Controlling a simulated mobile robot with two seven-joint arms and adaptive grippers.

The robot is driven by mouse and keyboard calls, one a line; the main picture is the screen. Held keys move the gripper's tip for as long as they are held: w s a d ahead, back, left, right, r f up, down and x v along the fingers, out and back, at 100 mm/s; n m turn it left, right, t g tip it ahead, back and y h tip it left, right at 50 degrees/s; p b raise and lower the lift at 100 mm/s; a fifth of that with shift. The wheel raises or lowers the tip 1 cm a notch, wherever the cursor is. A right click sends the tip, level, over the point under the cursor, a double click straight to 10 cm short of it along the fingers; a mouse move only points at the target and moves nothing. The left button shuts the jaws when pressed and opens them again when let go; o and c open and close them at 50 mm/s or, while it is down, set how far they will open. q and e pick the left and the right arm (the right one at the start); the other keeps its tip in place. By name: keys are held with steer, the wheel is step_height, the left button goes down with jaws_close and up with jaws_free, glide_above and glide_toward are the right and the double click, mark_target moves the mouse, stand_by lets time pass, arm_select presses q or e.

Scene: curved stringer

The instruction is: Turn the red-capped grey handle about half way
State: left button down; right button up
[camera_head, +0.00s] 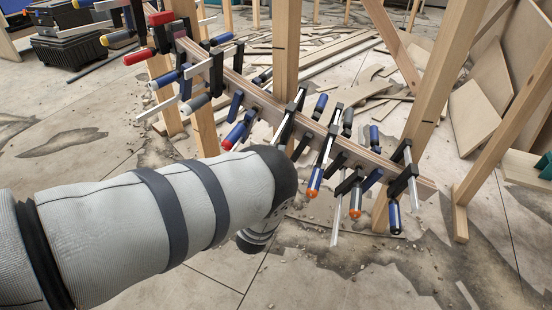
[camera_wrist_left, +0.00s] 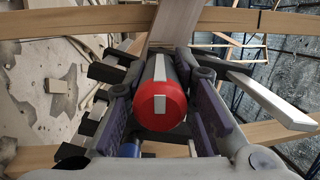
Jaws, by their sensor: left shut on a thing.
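The red-capped grey handle (camera_wrist_left: 160,104) fills the middle of the left wrist view, its round red end facing the camera and a pale stripe along its top. My left gripper (camera_wrist_left: 163,82) is shut on it, with a dark finger on each side of the handle. In the head view my left arm reaches in from the left to the clamp row, and its wrist hides the fingers and the held handle. My right gripper is in neither view.
A curved wooden stringer (camera_head: 375,157) runs between upright posts (camera_head: 287,48) and carries several clamps with blue, red and orange-tipped handles close to my arm. Loose boards (camera_head: 482,117) lie behind it. Some bare tiled floor (camera_head: 330,270) shows in front.

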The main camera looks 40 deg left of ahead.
arm_select(q)
steer(key=shift+s+f, duration=0.1)
steer(key=c, duration=1.3)
jaws_free()
steer(key=shift+c, duration=0.2)
steer(key=v, duration=1.2)
steer(key=shift+p+v, duration=0.45)
steer(key=shift+v, duration=1.5)
steer(key=shift+a, duration=0.25)
